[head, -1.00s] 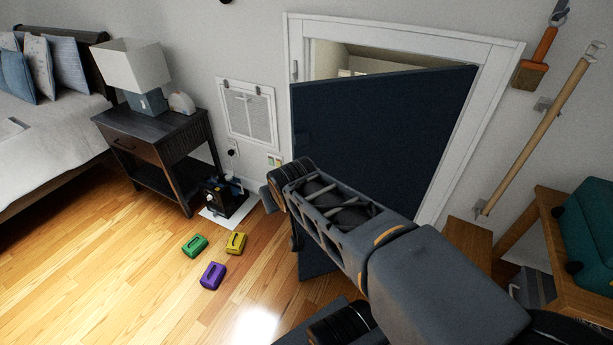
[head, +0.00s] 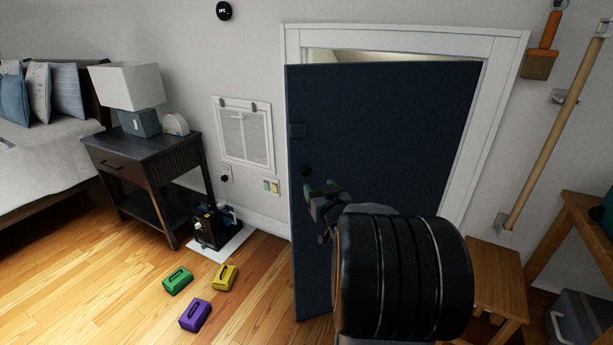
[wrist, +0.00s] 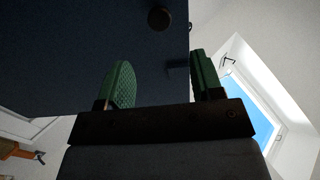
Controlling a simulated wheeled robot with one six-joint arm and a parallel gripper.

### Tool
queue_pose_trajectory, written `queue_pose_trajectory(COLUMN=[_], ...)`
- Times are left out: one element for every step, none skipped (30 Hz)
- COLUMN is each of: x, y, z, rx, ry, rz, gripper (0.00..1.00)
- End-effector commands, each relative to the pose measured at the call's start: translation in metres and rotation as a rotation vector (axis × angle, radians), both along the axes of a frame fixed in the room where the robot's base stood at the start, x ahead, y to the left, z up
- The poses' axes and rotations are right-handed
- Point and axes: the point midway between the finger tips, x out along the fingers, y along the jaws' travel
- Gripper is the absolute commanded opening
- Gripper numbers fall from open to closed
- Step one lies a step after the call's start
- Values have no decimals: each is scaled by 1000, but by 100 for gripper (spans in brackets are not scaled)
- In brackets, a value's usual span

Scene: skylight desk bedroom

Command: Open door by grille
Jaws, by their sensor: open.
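The dark navy door (head: 390,120) stands ajar in its white frame, its free left edge out from the frame. The white wall grille (head: 243,135) is left of it. A dark round knob (head: 306,171) is near the door's left edge; it shows at the top of the wrist view (wrist: 159,18). My gripper (head: 321,189) is just below and right of the knob in the head view. In the wrist view, its green fingers (wrist: 162,72) are apart with nothing between them. Whether they touch the door is unclear. My arm hides the lower right of the door.
A dark nightstand (head: 146,166) with a lamp (head: 126,86) stands left of the grille. Green (head: 177,280), yellow (head: 225,277) and purple (head: 195,314) blocks lie on the wooden floor. A wooden stool (head: 480,275) is right of my arm.

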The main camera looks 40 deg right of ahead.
Motion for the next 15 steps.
queue_pose_trajectory(x=[10,16,24,30,35,43,49,54,60,65,70,76,80,84,88], y=[-3,-4,-6,-8,-10,-12,-13,-15,-17,-19,-20,-21,-23,-24,-25], z=[-1,-1,-1,-1,-1,-1,-1,-1,-1,0,-1,0,0,-1,0], rx=[1,1,1,0,1,0,0,0,1,0,0,0,0,1,-1], ry=[1,1,2,1,2,1,1,1,2,1,1,1,1,3,1], rz=[2,2,3,2,1,2,2,2,0,0,0,1,1,0,0], gripper=[60,60,60,60,60,60,60,60,60,60,60,60,60,60,60])
